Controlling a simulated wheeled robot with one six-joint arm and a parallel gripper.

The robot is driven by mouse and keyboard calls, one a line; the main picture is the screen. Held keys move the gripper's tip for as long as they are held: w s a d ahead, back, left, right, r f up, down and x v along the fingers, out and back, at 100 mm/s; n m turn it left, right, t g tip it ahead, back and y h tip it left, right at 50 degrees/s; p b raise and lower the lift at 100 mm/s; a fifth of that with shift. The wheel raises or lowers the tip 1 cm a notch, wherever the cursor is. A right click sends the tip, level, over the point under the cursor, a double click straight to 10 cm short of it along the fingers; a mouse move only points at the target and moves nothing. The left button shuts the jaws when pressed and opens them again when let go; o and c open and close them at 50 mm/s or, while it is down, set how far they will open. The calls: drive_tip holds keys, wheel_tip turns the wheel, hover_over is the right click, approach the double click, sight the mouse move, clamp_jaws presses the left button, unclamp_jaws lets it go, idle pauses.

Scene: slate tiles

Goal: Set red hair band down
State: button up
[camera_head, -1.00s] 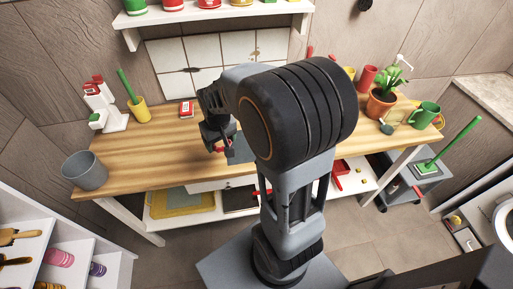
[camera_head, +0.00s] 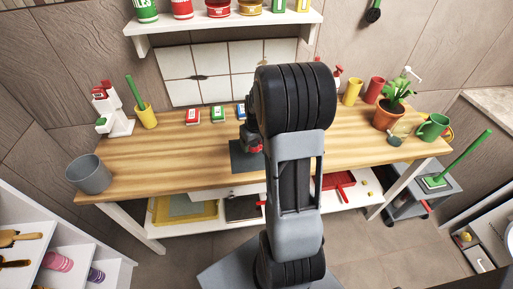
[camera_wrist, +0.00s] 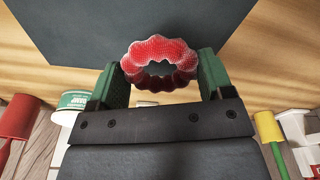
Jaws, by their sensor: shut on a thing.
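The red hair band (camera_wrist: 160,55) is a wavy, ribbed ring. It sits between the two green fingers of my gripper (camera_wrist: 161,75) in the wrist view, touching both. The dark mat (camera_head: 243,161) also fills the top of the wrist view (camera_wrist: 120,22). I cannot tell whether the band touches the surface below.
Small red, green and blue boxes (camera_head: 217,113) stand at the back of the counter (camera_head: 160,160). A grey bucket (camera_head: 90,173), a yellow cup (camera_head: 146,115) and a red-white dispenser (camera_head: 112,108) are at the left. A potted plant (camera_head: 389,112) and a green mug (camera_head: 433,127) stand at the right. The left-centre counter is bare.

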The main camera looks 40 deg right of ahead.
sight(256, 148)
drive_tip(key=shift+w+d+f, duration=0.25)
drive_tip(key=shift+d+f, duration=0.25)
drive_tip(key=shift+f, duration=1.75)
drive_tip(key=shift+f, duration=0.1)
drive_tip(key=o, duration=0.5)
drive_tip(key=shift+f, duration=0.1)
drive_tip(key=o, duration=0.5)
drive_tip(key=shift+c, duration=0.2)
